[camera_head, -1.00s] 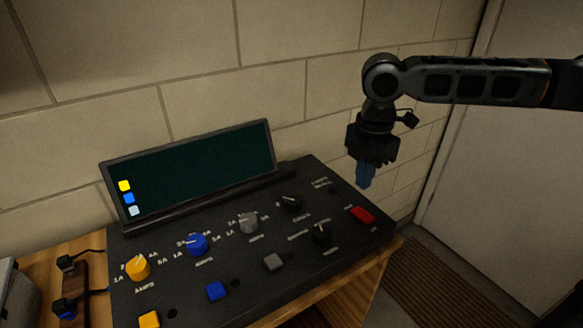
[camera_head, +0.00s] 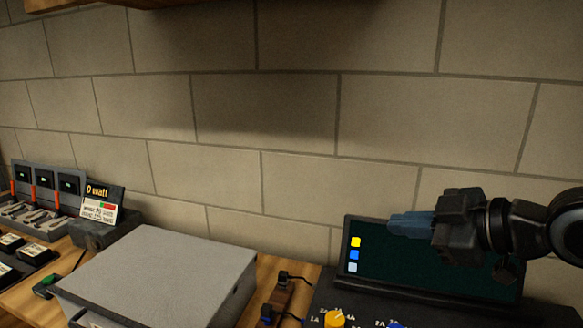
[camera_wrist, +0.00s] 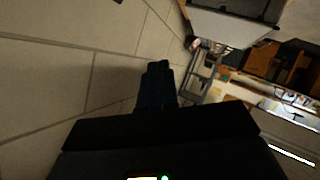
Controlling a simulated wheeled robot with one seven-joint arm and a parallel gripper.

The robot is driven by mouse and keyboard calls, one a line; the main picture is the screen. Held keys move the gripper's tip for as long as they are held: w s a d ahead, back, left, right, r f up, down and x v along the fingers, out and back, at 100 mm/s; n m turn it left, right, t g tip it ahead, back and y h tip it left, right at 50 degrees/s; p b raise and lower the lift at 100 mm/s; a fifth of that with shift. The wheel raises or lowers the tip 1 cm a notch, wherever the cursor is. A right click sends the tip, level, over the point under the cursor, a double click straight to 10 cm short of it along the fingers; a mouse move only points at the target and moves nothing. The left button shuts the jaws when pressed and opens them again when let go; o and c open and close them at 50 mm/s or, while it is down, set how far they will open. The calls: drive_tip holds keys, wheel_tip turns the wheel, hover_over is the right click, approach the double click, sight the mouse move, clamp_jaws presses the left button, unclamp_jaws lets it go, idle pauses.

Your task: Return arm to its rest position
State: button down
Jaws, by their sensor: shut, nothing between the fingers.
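My gripper (camera_head: 405,225) is at the right of the head view, with its blue fingers together and pointing left. It is in front of the upper part of the dark screen (camera_head: 430,275) of the control panel and holds nothing. In the wrist view the shut fingers (camera_wrist: 157,85) show at the centre, with the tiled wall beyond them. My arm comes in from the right edge of the head view.
The panel's yellow knob (camera_head: 334,319) shows at the bottom edge. A grey box (camera_head: 165,270) stands on the wooden bench to the left. A small "0 watt" display (camera_head: 100,200) and a meter rack (camera_head: 45,180) stand farther left. The wall behind is bare.

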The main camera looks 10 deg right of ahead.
drive_tip(key=w+a+r+m+t+y, duration=0.1)
drive_tip(key=w+a+r+m+t, duration=0.1)
drive_tip(key=a+r+m+t, duration=0.45)
drive_tip(key=s+a+f+m+h, duration=0.2)
drive_tip(key=s+f+m+h, duration=0.3)
drive_tip(key=s+f, duration=0.4)
drive_tip(key=s+a+f+m+h, duration=0.35)
drive_tip(key=s+f+m, duration=0.25)
drive_tip(key=s+f, duration=0.4)
drive_tip(key=s+d+f+n+g, duration=0.1)
drive_tip(key=s+d+f+n, duration=0.1)
drive_tip(key=s, duration=0.8)
drive_tip(key=s+d+f+n+g+y, duration=0.1)
drive_tip(key=s+d+f+n+g, duration=0.1)
drive_tip(key=s, duration=0.9)
drive_tip(key=shift+d+f+n+b, duration=0.2)
drive_tip(key=shift+d+n+b, duration=0.15)
drive_tip(key=shift+d+n, duration=0.45)
drive_tip(key=shift+g, duration=0.25)
